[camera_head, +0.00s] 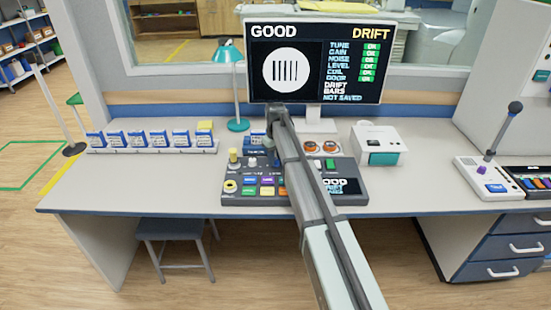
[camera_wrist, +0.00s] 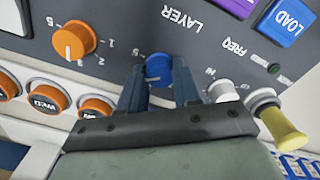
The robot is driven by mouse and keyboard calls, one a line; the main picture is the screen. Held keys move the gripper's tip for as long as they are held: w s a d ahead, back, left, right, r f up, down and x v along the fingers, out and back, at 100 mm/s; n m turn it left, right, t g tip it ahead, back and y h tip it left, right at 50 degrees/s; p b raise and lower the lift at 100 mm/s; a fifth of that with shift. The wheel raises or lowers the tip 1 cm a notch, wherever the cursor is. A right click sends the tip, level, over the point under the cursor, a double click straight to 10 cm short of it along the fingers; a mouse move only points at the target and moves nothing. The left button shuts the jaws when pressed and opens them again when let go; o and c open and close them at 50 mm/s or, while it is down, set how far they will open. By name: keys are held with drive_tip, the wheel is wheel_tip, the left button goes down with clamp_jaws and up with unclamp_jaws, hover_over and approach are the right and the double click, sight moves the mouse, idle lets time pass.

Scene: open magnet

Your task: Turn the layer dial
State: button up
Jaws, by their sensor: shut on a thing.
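The layer dial (camera_wrist: 158,68) is a blue round knob on the dark control panel (camera_wrist: 215,60), beside the printed word LAYER. In the wrist view my gripper (camera_wrist: 158,75) has one dark finger on each side of the dial and is shut on it. Numbers show around the dial, but its exact setting is hard to read. In the head view my arm reaches over the console (camera_head: 235,199), and the arm and gripper hide the dial.
An orange knob (camera_wrist: 74,41) and a white knob (camera_wrist: 222,90) flank the dial. A yellow-handled knob (camera_wrist: 280,122) stands beyond the white one. The monitor (camera_head: 315,62) behind reads GOOD, DRIFT and NOT SAVED. A teal lamp (camera_head: 238,125) stands to the left.

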drive_tip(key=shift+n, duration=0.6)
drive_tip(key=o, duration=1.1)
wheel_tip(320, 180, up, 14)
drive_tip(key=shift+f, duration=0.1)
drive_tip(key=shift+a, duration=0.1)
